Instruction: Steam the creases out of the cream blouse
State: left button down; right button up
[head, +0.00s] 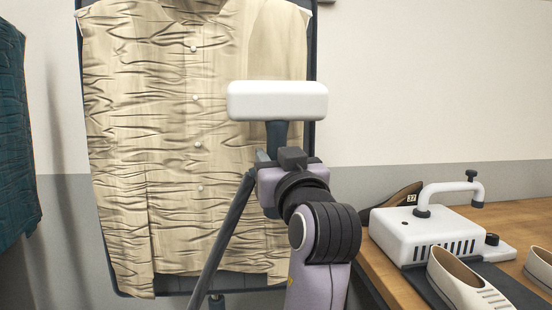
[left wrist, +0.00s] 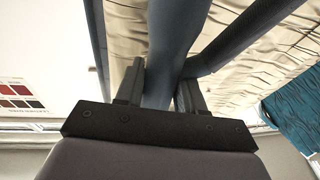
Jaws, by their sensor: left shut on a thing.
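The cream blouse (head: 150,130) hangs buttoned on a dark-framed board (head: 312,50). Creases cover its left side and lower part; the upper right strip looks smoother. The white steamer head (head: 277,101) is level in front of the blouse's right half and hides part of it. I cannot tell whether it touches the cloth. My left gripper (head: 285,158) is shut on the steamer's dark handle (head: 277,135). The left wrist view shows the handle (left wrist: 172,45) between the fingers (left wrist: 159,90), with creased cloth (left wrist: 235,40) behind. My right gripper is not in view.
A dark hose (head: 222,240) runs down left from the handle. A teal garment (head: 15,135) hangs at the left edge. At right, a wooden table (head: 520,215) bears a white machine (head: 405,235) with a curved arm, a dark shoe (head: 395,203) tagged 37 and pale shoes (head: 465,280).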

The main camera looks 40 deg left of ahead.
pick_arm(q)
jog(key=shift+f+b, duration=2.55)
jog(key=shift+f, duration=0.5)
jog(key=shift+s+a+f+b, duration=0.15)
jog(key=shift+s+f+b, duration=0.1)
jog(key=shift+f+b, duration=0.55)
jog(key=shift+s+a+f+b, duration=0.1)
jog(key=shift+s+f+b, duration=0.1)
jog(key=shift+f+b, duration=0.55)
jog(key=shift+w+d+f+b, duration=0.15)
jog(key=shift+w+f+b, duration=0.05)
jog(key=shift+f+b, duration=0.75)
jog(key=shift+w+d+f+b, duration=0.15)
jog(key=shift+f+b, duration=0.65)
jog(key=shift+f, duration=0.1)
jog(key=shift+w+d+f+b, duration=0.15)
jog(key=shift+w+f+b, duration=0.05)
jog(key=shift+f+b, duration=0.75)
jog(key=shift+f, duration=0.15)
jog(key=shift+f+b, duration=2.05)
jog(key=shift+f, duration=0.25)
jog(key=shift+a+f, duration=0.1)
